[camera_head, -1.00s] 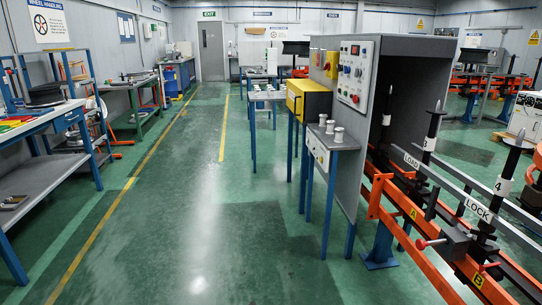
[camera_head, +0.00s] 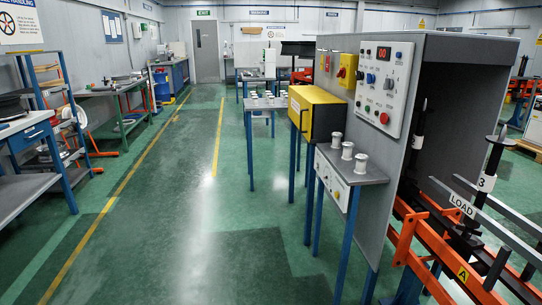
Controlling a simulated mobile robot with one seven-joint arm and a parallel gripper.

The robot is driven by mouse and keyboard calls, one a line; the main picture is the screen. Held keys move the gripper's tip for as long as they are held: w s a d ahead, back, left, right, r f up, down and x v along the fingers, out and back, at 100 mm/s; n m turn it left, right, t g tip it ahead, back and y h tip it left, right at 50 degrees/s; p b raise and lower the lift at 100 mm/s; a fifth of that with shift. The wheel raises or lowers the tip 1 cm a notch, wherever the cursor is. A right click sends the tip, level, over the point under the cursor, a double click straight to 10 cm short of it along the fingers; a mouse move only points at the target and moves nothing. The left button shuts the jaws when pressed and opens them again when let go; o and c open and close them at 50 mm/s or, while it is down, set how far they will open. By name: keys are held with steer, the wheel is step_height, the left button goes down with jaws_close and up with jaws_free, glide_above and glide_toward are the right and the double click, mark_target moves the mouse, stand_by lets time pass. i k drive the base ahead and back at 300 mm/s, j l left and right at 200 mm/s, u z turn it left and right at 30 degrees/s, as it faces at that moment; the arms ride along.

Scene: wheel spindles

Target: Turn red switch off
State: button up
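A yellow box with a small red switch (camera_head: 342,72) is mounted on the side of the grey cabinet (camera_head: 468,50), left of the white control panel (camera_head: 404,75). The switch is too small to tell its position. The panel carries a lit red display (camera_head: 384,53), several small buttons and knobs, and a large red button (camera_head: 384,118) at its lower part. Another small red part (camera_head: 327,62) shows at the cabinet's left edge. My gripper is not in view.
A yellow box cabinet (camera_head: 317,112) and a small table with white spools (camera_head: 347,151) stand against the cabinet's side. Orange rails (camera_head: 425,240) and a LOAD bar (camera_head: 462,205) are at right. The green floor (camera_head: 210,235) is clear; shelves and benches line the left.

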mark_target(341, 72)
steer(key=i, duration=3.15)
